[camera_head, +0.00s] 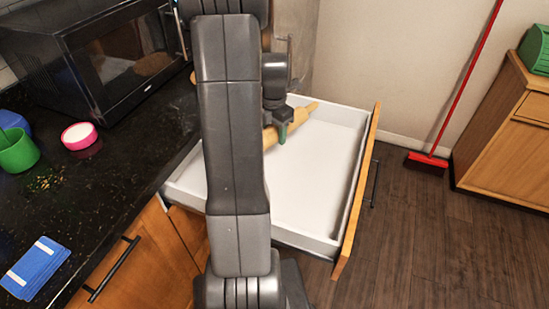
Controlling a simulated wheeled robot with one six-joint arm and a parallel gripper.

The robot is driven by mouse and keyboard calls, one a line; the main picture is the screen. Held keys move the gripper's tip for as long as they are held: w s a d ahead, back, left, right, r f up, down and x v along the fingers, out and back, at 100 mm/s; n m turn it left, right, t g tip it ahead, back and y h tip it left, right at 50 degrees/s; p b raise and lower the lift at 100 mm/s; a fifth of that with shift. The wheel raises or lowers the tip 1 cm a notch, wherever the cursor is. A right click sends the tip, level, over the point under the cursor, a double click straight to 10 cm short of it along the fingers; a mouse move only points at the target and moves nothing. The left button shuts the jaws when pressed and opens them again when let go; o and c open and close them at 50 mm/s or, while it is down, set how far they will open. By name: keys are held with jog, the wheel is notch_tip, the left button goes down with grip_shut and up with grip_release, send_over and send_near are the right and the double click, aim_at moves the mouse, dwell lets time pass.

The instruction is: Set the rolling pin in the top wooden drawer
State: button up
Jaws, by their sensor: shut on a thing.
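The top wooden drawer (317,190) is pulled open in the middle of the head view, with a white inside and a wooden front. The rolling pin (300,115) is light wood and shows over the far part of the drawer. My gripper (284,134) is shut on the rolling pin. My arm hides the near left part of the pin and part of the drawer. I cannot tell whether the pin touches the drawer floor. The bare drawer floor shows in front of the gripper.
A black microwave (115,55) stands on the dark counter (110,195) at left, with a green cup (17,150), a pink-and-white bowl (79,136) and a blue sponge-like item (36,268). A red broom (428,160) leans at right near a wooden cabinet (505,140). Floor right of the drawer is clear.

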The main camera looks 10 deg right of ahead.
aim_at(274, 126)
notch_tip(274, 126, down, 9)
jog(key=shift+r, duration=0.1)
dwell(0.4)
jog(key=o, duration=1.4)
jog(key=shift+f, duration=0.2)
jog(key=shift+c, duration=0.2)
jog(key=shift+r, duration=0.1)
notch_tip(274, 126, up, 12)
jog(key=shift+r, duration=0.1)
